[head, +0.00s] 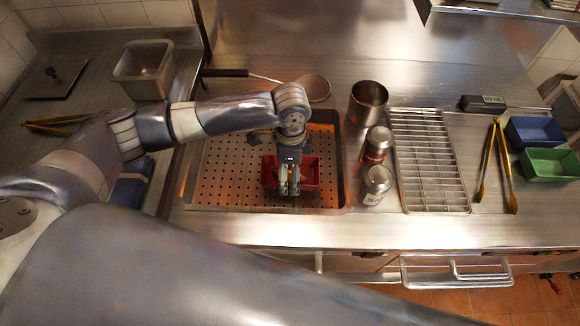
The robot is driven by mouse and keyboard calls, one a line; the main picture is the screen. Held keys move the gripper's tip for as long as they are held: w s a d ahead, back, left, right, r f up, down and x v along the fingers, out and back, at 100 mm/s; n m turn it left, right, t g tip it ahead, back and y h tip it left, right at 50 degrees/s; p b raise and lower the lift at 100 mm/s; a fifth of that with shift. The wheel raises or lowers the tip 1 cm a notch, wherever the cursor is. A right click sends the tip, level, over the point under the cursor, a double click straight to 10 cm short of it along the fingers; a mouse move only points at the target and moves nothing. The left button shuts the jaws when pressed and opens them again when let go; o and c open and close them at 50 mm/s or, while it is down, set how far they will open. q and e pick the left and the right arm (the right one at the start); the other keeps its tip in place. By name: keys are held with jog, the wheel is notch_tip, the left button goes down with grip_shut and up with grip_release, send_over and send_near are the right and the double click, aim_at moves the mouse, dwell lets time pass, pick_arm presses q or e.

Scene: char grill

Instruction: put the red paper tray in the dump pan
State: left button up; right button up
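The red paper tray (310,174) is in the perforated metal pan (225,178), which I take for the dump pan, right of its middle and toward the near side. The tray looks upright. My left gripper (289,190) reaches down over the tray, its fingers close together at the tray's near wall and covering its middle. I cannot tell whether they grip the wall or only stand in front of it. My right gripper is not in view.
Two shakers (378,181) and a metal cup (368,100) stand right of the pan. A wire rack (428,160), tongs (486,165), a blue tray (535,131) and a green tray (551,165) lie farther right. A strainer (314,87) lies behind the pan.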

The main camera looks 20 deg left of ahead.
pick_arm(q)
notch_tip(320, 180, up, 12)
jog(key=b, duration=0.1)
jog(key=shift+r+b, duration=0.15)
jog(key=shift+b, duration=0.25)
dwell(0.6)
